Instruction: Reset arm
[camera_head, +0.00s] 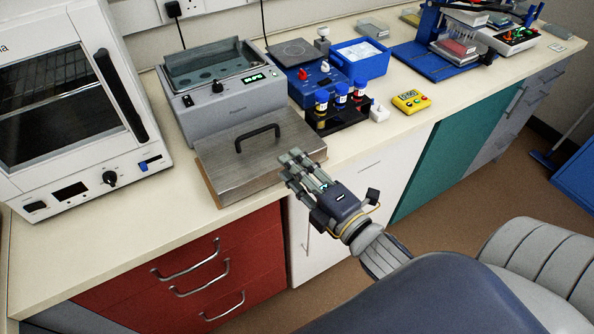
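My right gripper (294,167) reaches in from the lower right over the bench's front edge. Its fingers point up and left toward the grey metal lid with a black handle (255,150). The fingers look apart, with nothing seen between them. From this angle I cannot tell whether the fingertips touch the lid or hover beside it. My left gripper is out of view.
A white oven (75,100) and a grey water bath (222,95) stand behind and left. Capped bottles (340,97), a yellow timer (411,101), a blue tray (362,58) and a blue-framed rack (445,65) stand rightward. Red drawers (200,275) lie below the bench.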

